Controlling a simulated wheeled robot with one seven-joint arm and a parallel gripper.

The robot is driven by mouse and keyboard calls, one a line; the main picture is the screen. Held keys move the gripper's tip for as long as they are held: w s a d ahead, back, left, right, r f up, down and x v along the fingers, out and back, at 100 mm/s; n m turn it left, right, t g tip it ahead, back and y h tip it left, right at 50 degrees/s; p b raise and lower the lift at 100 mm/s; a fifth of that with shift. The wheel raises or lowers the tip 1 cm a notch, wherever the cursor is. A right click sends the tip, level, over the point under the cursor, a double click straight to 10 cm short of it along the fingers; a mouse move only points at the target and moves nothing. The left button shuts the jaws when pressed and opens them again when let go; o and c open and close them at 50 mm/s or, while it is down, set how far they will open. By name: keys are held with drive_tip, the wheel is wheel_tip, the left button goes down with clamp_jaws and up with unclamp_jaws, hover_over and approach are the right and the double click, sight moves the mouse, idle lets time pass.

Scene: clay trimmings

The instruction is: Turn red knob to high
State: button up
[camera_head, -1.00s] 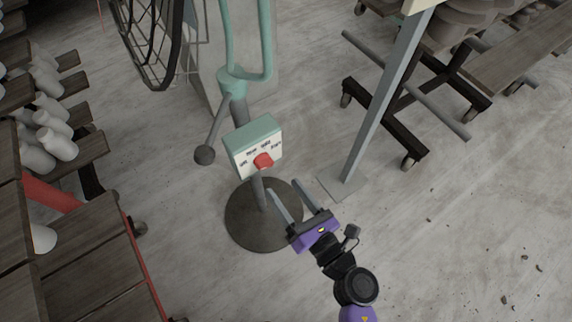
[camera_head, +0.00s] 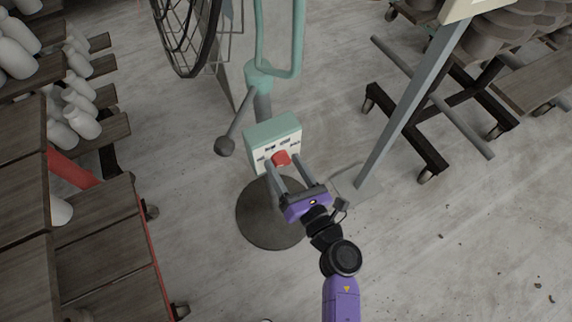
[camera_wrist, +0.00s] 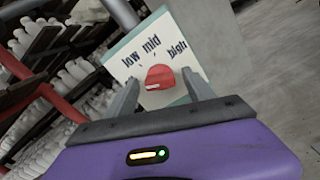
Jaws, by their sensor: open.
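The red knob (camera_head: 281,158) sits on the white front of a green control box (camera_head: 273,133) on a fan stand. In the wrist view the red knob (camera_wrist: 160,77) shows below the printed labels "low", "mid" and "high" (camera_wrist: 177,49). A pale mark shows at the knob's lower left edge. My gripper (camera_head: 283,163) is open, with its two fingers pointing at the box, one on each side of the knob. In the wrist view my gripper (camera_wrist: 160,88) has visible space between each finger and the knob. Whether the fingertips touch the panel cannot be told.
The fan's round base (camera_head: 262,225) lies under the box. A lever with a dark ball (camera_head: 224,146) sticks out at left. A grey post (camera_head: 395,125) stands close at right. Wooden shelves with white pots (camera_head: 82,118) fill the left. The floor at lower right is mostly clear.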

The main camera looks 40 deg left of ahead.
clamp_jaws()
